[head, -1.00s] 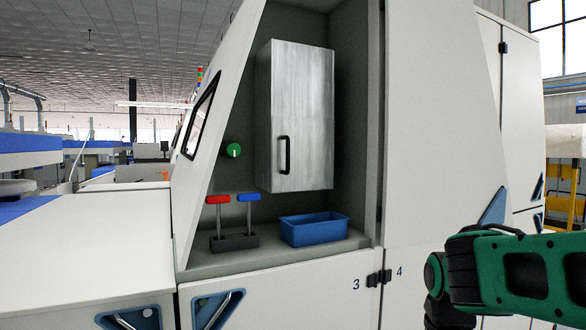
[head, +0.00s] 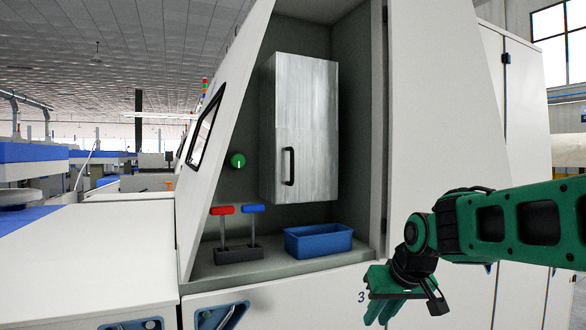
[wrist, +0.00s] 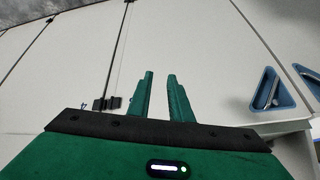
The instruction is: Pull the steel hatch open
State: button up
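The steel hatch (head: 318,110) is a brushed grey door on a box mounted in the machine's recess, in the head view. It looks closed. Its black bar handle (head: 289,166) stands upright near the door's lower left edge. My gripper (head: 378,312) is low and to the right of the hatch, in front of the white panels and apart from the handle. In the wrist view my gripper's two green fingers (wrist: 160,85) are parted with nothing between them. The hatch is not in the wrist view.
A blue bin (head: 319,242) stands below the hatch. Red-topped (head: 222,211) and blue-topped (head: 252,209) levers stand left of it, with a green knob (head: 238,161) above. The recess's right edge (head: 378,120) lies between my arm and the hatch. White panels face the wrist camera.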

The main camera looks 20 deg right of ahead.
jog(key=w+r+n+t, duration=0.1)
jog(key=w+r+t, duration=0.2)
jog(key=w+r, duration=0.4)
jog(key=n+t+y, duration=0.4)
jog(key=n+t, duration=0.1)
jog(key=t, duration=0.3)
send_near(293, 162)
jog(key=w, duration=0.3)
jog(key=w+a, duration=0.1)
jog(key=w, duration=0.3)
jog(key=w+a, duration=0.1)
jog(key=w, duration=0.2)
jog(key=shift+w+f, duration=0.2)
jog(key=shift+w, duration=0.15)
grip_shut()
